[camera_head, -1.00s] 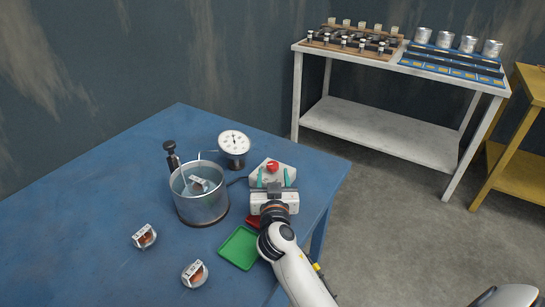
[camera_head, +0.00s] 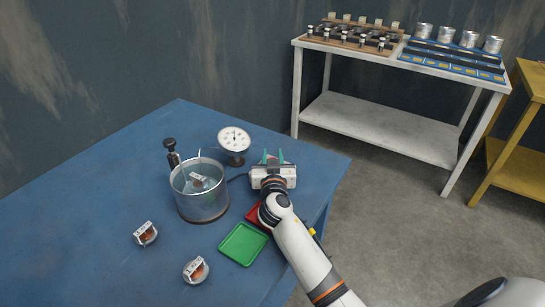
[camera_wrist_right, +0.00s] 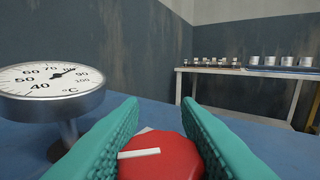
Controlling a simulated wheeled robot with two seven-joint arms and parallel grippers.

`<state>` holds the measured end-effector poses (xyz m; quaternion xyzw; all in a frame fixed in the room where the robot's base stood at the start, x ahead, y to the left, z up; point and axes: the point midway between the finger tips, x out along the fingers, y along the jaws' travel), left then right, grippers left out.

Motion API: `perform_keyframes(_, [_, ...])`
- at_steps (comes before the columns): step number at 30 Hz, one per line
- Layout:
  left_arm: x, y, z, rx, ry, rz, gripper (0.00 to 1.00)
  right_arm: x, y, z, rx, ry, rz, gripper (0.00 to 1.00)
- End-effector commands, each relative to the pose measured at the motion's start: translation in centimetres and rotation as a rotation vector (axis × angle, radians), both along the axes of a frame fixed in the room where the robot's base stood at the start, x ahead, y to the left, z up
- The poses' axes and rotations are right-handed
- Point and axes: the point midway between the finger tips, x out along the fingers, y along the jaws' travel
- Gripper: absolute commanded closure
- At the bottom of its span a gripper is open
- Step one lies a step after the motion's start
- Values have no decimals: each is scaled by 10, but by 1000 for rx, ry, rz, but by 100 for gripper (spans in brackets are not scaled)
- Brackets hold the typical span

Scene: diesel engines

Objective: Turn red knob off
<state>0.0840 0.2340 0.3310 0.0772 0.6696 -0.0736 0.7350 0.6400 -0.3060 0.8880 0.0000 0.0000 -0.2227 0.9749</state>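The red knob (camera_wrist_right: 165,160) shows in the right wrist view, at the bottom centre, with a white bar mark on its top. My right gripper (camera_wrist_right: 160,125) has its two teal fingers on either side of the knob. The knob fills the gap between them, and the fingers look closed against its sides. In the head view my right gripper (camera_head: 273,157) covers the knob and nearly all of the pale box it sits on. My left gripper is not in view.
A round dial gauge (camera_head: 234,140) stands left of my right gripper. A metal pot (camera_head: 202,200) holding a piston is also on the blue table (camera_head: 100,200). A green tray (camera_head: 243,244), a partly hidden red tray (camera_head: 254,217) and two pistons (camera_head: 146,233) (camera_head: 196,270) lie nearer.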

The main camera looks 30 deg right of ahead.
Motion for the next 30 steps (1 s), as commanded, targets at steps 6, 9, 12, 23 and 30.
perform_keyframes(6, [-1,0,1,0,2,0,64,0,0,0,0,0,5,92])
perform_keyframes(9, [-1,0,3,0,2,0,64,0,0,1,0,1,21,92])
perform_keyframes(12, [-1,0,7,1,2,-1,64,0,0,2,-1,2,53,92])
perform_keyframes(23, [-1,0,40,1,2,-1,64,1,3,5,-5,4,317,93])
perform_keyframes(30, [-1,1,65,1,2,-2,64,1,7,5,-8,6,546,93])
